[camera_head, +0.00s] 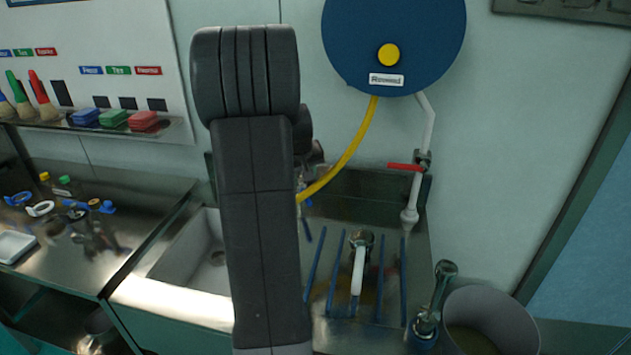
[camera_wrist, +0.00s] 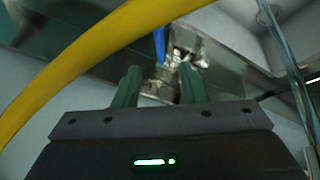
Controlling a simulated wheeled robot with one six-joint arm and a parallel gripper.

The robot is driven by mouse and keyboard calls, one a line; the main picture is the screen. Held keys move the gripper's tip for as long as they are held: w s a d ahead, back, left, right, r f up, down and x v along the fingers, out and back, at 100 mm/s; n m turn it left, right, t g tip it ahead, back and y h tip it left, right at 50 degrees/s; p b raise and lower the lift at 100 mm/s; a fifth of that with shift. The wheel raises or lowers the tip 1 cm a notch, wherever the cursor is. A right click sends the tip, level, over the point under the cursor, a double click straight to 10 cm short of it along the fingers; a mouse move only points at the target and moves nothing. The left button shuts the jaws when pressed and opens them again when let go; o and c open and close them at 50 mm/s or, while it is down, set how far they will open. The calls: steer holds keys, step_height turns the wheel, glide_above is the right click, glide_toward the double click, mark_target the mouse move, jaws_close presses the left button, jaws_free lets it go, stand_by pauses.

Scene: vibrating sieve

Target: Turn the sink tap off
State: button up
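The sink (camera_head: 190,255) is left of centre in the head view, partly hidden by my arm. Most of the sink tap is hidden behind my arm there. In the wrist view a blue lever (camera_wrist: 159,45) hangs beside a shiny metal fitting (camera_wrist: 183,57), which looks like the tap. My gripper (camera_wrist: 157,84) points at them with its two green fingers apart. The lever and fitting show just beyond the fingertips, and I cannot tell whether they touch. The gripper itself is hidden in the head view.
A yellow hose (camera_head: 352,150) runs from a blue reel (camera_head: 395,40) and crosses close above my gripper in the wrist view (camera_wrist: 80,60). A red-handled valve (camera_head: 404,167) sits on a wall pipe. A metal bin (camera_head: 490,315) and bottle-strewn counter (camera_head: 120,180) flank the sink.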

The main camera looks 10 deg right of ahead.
mark_target(307, 198)
steer(key=p+x, duration=0.2)
steer(key=x, duration=1.2)
steer(key=shift+w+r+p, duration=0.1)
steer(key=shift+r+p, duration=0.05)
steer(key=shift+p, duration=0.25)
jaws_close()
